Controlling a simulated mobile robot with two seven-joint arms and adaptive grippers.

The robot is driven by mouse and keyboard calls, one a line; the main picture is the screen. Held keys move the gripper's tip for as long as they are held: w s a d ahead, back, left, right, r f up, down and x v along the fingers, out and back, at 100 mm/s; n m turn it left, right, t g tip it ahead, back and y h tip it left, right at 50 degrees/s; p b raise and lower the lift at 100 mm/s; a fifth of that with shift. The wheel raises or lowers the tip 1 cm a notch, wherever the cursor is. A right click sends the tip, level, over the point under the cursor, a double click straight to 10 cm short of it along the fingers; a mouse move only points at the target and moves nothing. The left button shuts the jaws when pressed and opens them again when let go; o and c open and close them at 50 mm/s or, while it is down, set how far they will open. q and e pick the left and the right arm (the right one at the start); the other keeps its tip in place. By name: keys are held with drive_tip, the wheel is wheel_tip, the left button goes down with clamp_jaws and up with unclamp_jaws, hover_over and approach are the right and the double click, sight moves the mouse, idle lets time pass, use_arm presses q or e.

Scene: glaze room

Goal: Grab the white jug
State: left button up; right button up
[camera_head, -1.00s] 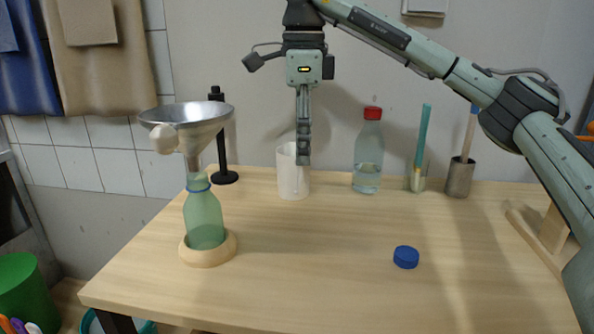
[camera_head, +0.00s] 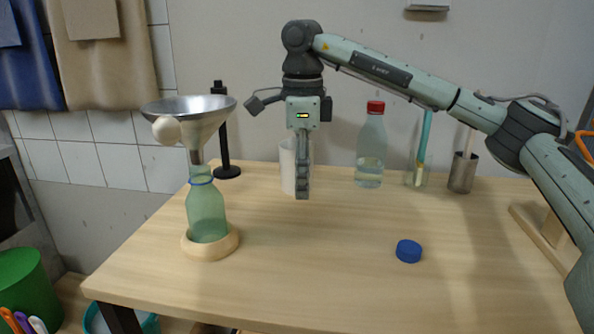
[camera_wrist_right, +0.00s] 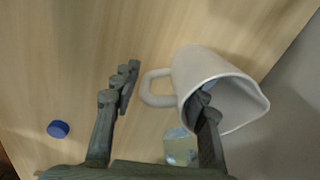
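The white jug (camera_head: 287,166) stands upright toward the back of the table, partly hidden behind my right gripper (camera_head: 302,190) in the head view. In the right wrist view, the jug (camera_wrist_right: 196,67) shows its open mouth, and its handle lies between the two spread fingers. My right gripper (camera_wrist_right: 164,88) is open and points down. One finger is outside, past the handle; the other overlaps the jug's mouth and appears to reach into it. I cannot tell whether either finger touches the jug. My left gripper is not in view.
A clear bottle with a red cap (camera_head: 371,150) stands right of the jug, near a glass (camera_head: 416,178) and a metal cup (camera_head: 463,173). A green bottle (camera_head: 206,212) under a funnel (camera_head: 190,106) stands at left. A blue cap (camera_head: 408,251) lies in front on otherwise clear table.

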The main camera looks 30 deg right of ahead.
clamp_jaws()
drive_tip(key=shift+r, duration=0.2)
drive_tip(key=shift+r, duration=1.1)
wheel_tip(320, 180, up, 4)
drive_tip(key=shift+f, duration=0.15)
drive_tip(key=shift+r+p, duration=0.3)
drive_tip(key=shift+r, duration=0.75)
drive_tip(key=shift+r+p, duration=0.3)
drive_tip(key=shift+r, duration=0.45)
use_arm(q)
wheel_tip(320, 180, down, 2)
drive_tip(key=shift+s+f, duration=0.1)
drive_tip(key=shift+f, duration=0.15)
